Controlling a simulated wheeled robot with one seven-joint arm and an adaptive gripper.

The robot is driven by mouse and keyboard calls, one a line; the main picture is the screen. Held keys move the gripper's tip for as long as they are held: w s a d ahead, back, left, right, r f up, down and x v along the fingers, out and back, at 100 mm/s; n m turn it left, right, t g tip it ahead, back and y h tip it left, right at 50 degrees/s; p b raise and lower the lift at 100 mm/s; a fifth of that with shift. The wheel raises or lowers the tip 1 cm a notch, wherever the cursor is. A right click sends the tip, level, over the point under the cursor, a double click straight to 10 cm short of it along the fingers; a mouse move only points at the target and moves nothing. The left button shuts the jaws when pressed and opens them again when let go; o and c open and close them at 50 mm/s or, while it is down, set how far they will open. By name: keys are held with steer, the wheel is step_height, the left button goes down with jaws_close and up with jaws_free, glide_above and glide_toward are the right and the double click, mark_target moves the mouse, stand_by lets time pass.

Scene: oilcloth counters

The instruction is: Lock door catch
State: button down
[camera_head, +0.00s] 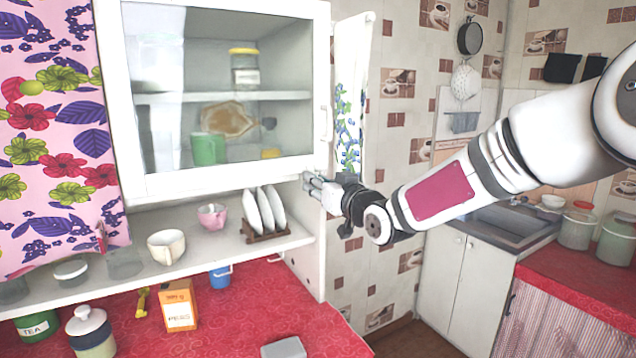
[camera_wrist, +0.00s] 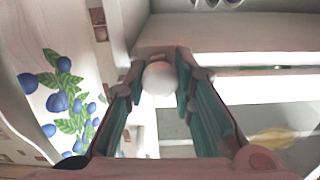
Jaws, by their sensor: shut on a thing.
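The white cabinet door (camera_head: 222,180) with a glass pane is at the upper left in the head view and looks closed. My gripper (camera_head: 312,183) is at the door's lower right corner. In the wrist view my gripper (camera_wrist: 158,82) has its two fingers on either side of a round white knob (camera_wrist: 158,76), which I take to be the door catch, and is shut on it. In the head view the fingers mostly hide the catch, so its turn cannot be told there.
A white door handle (camera_head: 325,122) stands above my gripper. Below is an open shelf (camera_head: 200,252) with cups and a plate rack (camera_head: 264,236). A blueberry-print cloth (camera_head: 349,125) hangs at the cabinet's right side. The tiled wall (camera_head: 385,275) lies behind my arm.

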steer(key=shift+m+p, duration=0.4)
steer(key=shift+m, duration=0.9)
steer(key=c, duration=1.3)
jaws_free()
steer(key=shift+c, duration=0.2)
steer(key=shift+d, duration=0.1)
steer(key=v, duration=1.2)
